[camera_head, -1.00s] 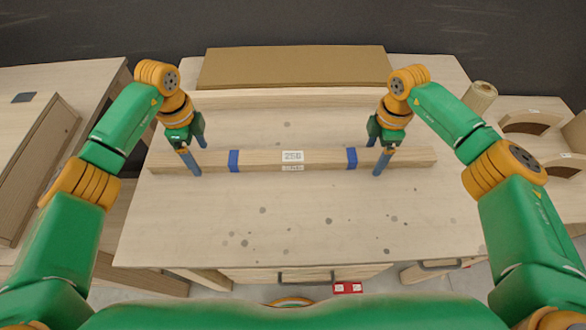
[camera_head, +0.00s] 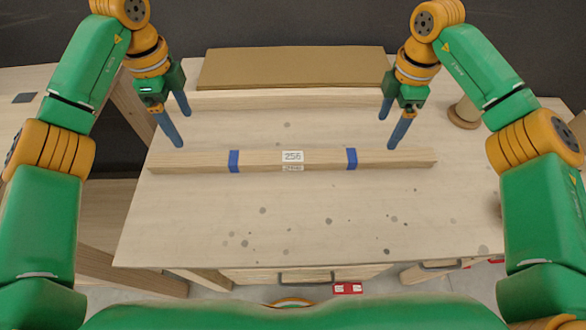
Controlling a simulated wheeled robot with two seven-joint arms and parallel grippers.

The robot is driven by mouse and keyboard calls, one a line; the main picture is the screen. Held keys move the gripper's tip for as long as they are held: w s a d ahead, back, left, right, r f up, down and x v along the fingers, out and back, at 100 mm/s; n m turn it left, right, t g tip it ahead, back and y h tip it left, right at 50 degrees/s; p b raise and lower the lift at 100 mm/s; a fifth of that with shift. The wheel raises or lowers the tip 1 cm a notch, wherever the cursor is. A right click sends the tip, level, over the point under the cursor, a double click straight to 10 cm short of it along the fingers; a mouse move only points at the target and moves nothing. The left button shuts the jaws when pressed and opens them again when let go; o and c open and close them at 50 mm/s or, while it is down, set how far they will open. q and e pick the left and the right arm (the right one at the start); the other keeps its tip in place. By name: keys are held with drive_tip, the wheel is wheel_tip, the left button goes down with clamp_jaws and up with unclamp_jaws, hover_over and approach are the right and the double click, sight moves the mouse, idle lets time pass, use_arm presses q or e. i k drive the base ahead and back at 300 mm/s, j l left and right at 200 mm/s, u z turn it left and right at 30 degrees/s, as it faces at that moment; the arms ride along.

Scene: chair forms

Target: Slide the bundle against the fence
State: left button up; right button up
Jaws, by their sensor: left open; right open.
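The bundle (camera_head: 200,161) is a long pale wooden bar with two blue bands and a white label reading 256. It lies crosswise on the table, apart from the fence. The fence (camera_head: 290,99) is a long low wooden strip behind it, in front of a brown board. My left gripper (camera_head: 180,128) is open and empty, raised above the bundle's left end. My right gripper (camera_head: 394,128) is open and empty, raised above and behind the bundle's right part. Neither gripper holds the bundle.
The workbench (camera_head: 300,220) is bare in front of the bundle, with dark spots. A brown board (camera_head: 292,67) lies at the back. A round wooden piece (camera_head: 464,112) stands at the right. A red labelled box (camera_head: 348,288) is below the front edge.

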sight(288, 160)
drive_tip(key=k, duration=1.5)
